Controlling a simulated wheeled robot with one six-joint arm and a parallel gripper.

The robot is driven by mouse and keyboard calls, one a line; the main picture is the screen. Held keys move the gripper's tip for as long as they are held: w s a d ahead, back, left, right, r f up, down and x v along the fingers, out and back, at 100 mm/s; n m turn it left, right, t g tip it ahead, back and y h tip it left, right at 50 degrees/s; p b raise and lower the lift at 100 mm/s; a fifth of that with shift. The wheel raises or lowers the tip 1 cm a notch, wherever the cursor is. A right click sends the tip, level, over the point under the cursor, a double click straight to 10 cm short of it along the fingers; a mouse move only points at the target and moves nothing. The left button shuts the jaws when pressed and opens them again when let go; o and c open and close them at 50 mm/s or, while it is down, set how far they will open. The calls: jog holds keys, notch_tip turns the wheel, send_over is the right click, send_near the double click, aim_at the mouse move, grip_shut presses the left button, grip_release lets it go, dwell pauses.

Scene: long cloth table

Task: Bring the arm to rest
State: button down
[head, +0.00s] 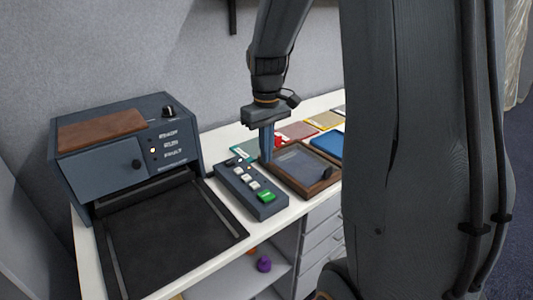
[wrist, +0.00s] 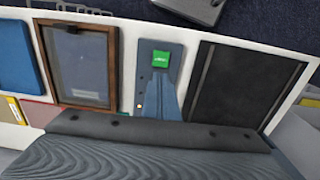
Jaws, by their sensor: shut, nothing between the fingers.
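My gripper (head: 266,157) is shut and empty, with its fingers pointing down. In the head view it hangs between the control box (head: 240,190) and the wood-framed tray (head: 290,185), seen in front of the tray's back left corner. In the wrist view the closed fingers (wrist: 170,85) overlap the same control box (wrist: 148,75), just below its green button (wrist: 160,60). I cannot tell whether the fingertips touch the box. The arm is bent down from above, and part of my body hides the right side of the head view.
A dark machine (head: 125,140) with a knob and a flat black bed (head: 165,240) stands at the left. A blue item (head: 327,144) and several coloured panels (head: 298,131) lie along the table to the right. A wall rises behind. Drawers (head: 320,235) and a shelf are below.

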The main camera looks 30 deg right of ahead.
dwell(0.4)
jog(key=s+a+f+m+b, duration=0.1)
jog(key=s+a+f+b, duration=0.1)
jog(key=s+a+f, duration=0.2)
jog(key=s+a+f+m+t+b, duration=0.1)
jog(key=s+a+f+b, duration=0.1)
jog(key=s+a+f, duration=0.2)
jog(key=s+a, duration=0.2)
jog(key=s, duration=0.2)
jog(key=shift+s+f, duration=0.2)
jog(key=shift+s, duration=0.05)
